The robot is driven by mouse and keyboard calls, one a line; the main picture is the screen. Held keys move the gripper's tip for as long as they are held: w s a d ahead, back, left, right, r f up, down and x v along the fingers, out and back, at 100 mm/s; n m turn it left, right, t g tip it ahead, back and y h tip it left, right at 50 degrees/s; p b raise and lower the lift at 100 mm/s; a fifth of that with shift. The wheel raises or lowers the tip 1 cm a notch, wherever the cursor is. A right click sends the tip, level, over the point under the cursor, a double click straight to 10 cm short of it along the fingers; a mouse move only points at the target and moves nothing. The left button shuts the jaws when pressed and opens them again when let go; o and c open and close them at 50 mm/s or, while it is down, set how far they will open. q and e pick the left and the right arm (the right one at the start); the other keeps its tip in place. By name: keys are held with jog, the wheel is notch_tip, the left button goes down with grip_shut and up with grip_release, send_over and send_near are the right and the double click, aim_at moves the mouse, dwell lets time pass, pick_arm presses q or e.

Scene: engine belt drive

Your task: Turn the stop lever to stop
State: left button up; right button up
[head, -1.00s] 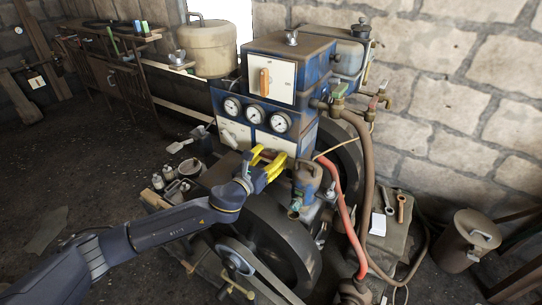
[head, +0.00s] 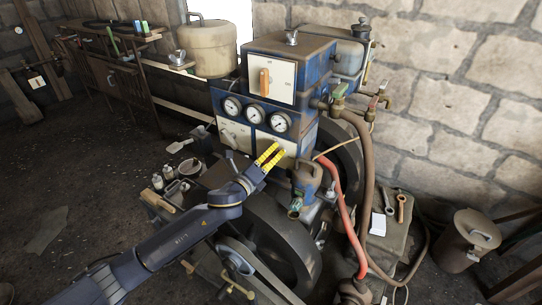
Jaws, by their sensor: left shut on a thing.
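My left gripper (head: 270,155) reaches in from the lower left, its yellow fingers close together at the right lower white panel (head: 279,143) on the front of the blue engine unit. It is shut on the stop lever, which the fingers almost fully hide, so the lever's angle cannot be read. My right gripper is not in view.
Three round gauges (head: 256,113) sit just above the fingers. An orange knob (head: 264,82) stands upright on the upper white panel. A blue pump-like part (head: 307,178) and a red hose (head: 343,205) are close on the right. A dark flywheel (head: 285,240) lies below the wrist.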

pick_arm(q)
jog(key=n, duration=0.7)
jog(key=shift+w+r, duration=0.1)
dwell(0.6)
jog(key=o, duration=1.5)
jog(key=shift+v, duration=6.1)
jog(key=shift+d, duration=0.1)
